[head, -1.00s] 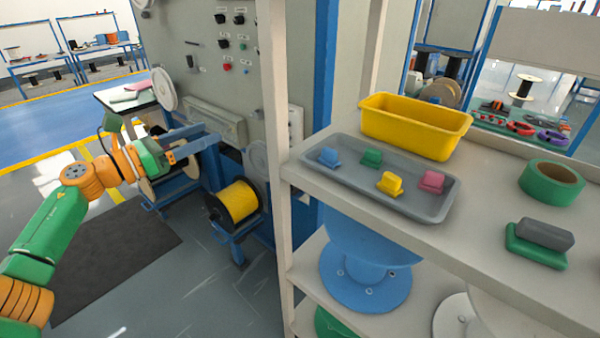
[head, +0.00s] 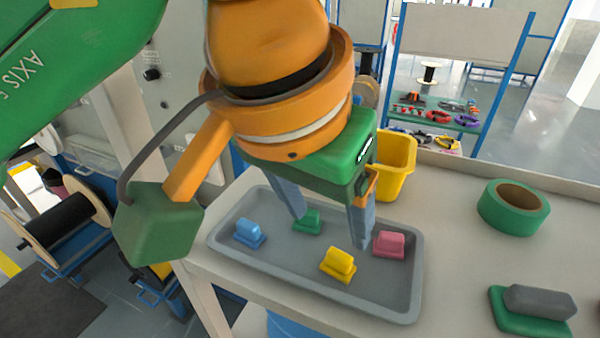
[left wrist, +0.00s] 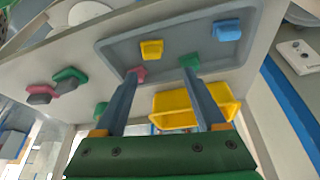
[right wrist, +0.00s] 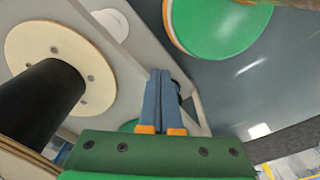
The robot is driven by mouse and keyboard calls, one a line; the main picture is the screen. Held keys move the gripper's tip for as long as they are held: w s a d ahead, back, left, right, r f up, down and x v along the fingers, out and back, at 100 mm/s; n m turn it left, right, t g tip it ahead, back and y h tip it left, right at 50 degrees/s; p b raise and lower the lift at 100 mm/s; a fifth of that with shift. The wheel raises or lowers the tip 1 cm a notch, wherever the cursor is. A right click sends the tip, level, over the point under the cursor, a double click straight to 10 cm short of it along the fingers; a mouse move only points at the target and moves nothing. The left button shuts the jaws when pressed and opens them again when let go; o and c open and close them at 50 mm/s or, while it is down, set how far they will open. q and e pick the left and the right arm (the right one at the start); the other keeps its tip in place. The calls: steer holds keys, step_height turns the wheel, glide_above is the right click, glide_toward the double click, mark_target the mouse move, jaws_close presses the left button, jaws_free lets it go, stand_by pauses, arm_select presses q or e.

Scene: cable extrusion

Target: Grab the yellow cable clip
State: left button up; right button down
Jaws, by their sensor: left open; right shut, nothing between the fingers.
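The yellow cable clip (head: 338,264) sits in the grey tray (head: 290,288), toward its front, and it also shows in the left wrist view (left wrist: 151,49). A blue clip (head: 250,233), a green clip (head: 307,222) and a pink clip (head: 389,244) share the tray. My left gripper (head: 332,231) is over the tray, pointing down, open and empty. Its fingers are spread behind the yellow clip, one near the green clip and one near the pink clip. My right gripper (right wrist: 165,80) shows only in the right wrist view. It is shut and empty, away from the tray.
A yellow bin (head: 398,165) stands behind the tray, partly hidden by my left gripper. A roll of green tape (head: 513,207) and a grey block on a green base (head: 532,308) lie to the right. The shelf top between them is clear.

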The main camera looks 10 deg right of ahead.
mark_target(339, 255)
arm_select(q)
steer(key=shift+w+a+f, duration=0.15)
steer(key=shift+w+f, duration=0.1)
steer(key=shift+f, duration=0.2)
steer(key=f, duration=0.1)
steer(key=s+d+f, duration=0.1)
steer(key=f, duration=0.1)
steer(key=shift+s+d+f, duration=0.2)
steer(key=shift+s+d, duration=0.05)
steer(key=shift+s, duration=0.15)
steer(key=shift+w+d+f, duration=0.25)
steer(key=shift+d+f, duration=0.05)
steer(key=shift+f, duration=0.2)
steer(key=shift+w+d+f, duration=0.2)
steer(key=shift+d+f, duration=0.1)
steer(key=shift+f, duration=0.2)
steer(key=shift+w+a+f, duration=0.15)
steer(key=shift+w+a, duration=0.15)
steer(key=shift+w, duration=0.1)
steer(key=shift+s, duration=0.15)
steer(key=c, duration=0.6)
steer(key=shift+s, duration=0.15)
jaws_close()
arm_select(e)
steer(key=shift+s, duration=0.45)
